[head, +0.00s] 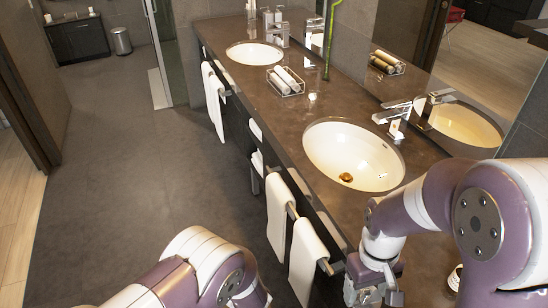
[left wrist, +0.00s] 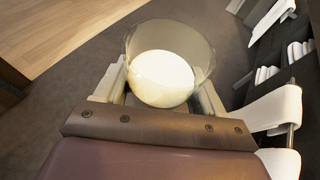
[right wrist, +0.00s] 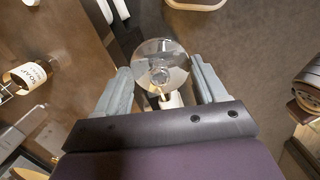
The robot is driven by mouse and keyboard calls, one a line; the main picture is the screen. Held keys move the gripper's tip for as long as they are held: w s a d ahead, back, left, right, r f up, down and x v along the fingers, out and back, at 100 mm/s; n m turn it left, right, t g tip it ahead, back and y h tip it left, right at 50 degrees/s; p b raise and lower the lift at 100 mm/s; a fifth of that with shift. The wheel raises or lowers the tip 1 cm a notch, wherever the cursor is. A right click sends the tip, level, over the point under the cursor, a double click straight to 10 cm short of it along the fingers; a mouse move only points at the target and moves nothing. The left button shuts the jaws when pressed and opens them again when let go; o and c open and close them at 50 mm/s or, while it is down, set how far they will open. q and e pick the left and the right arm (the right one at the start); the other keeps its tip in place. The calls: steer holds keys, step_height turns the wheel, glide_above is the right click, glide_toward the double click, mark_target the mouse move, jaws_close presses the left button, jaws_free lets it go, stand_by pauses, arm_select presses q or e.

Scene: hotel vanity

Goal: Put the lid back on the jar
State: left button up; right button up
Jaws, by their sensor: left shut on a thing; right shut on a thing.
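The jar (left wrist: 165,60) is a clear round vessel with white contents, seen from above with its top open in the left wrist view. My left gripper (left wrist: 158,88) is shut on it, a finger on each side. The lid (right wrist: 160,62) is a clear round glass piece with a knob-like centre, in the right wrist view. My right gripper (right wrist: 162,82) is shut on it, fingers on both sides. In the head view my right gripper (head: 372,288) is low, by the counter's front edge; the lid is not clear there. The jar is out of the head view.
The dark counter (head: 330,95) holds two sinks, the nearer one (head: 353,155) beside my right arm, and a wire basket of rolled towels (head: 285,82). White towels (head: 277,215) hang along its front. A soap bottle (right wrist: 28,75) stands left in the right wrist view. Open floor (head: 140,180) lies left.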

arm_select(q)
steer(key=shift+s+a, duration=0.15)
steer(key=shift+s, duration=0.05)
steer(key=shift+w, duration=0.15)
arm_select(e)
steer(key=w+f+m, duration=0.1)
steer(key=w+f, duration=0.2)
steer(key=w, duration=0.4)
steer(key=w+f+m, duration=0.1)
steer(key=w+f, duration=0.1)
steer(key=w, duration=0.5)
step_height(320, 180, down, 8)
steer(key=shift+w+r+m, duration=0.25)
steer(key=shift+w+m, duration=0.05)
steer(key=shift+w, duration=0.15)
steer(key=shift+a, duration=0.1)
arm_select(q)
steer(key=w+d+f+m+t+h, duration=0.1)
steer(key=d+m+t+h, duration=0.4)
steer(key=d, duration=1)
steer(key=m+h, duration=0.3)
steer(key=shift+w+f, duration=0.4)
steer(key=shift+a, duration=0.1)
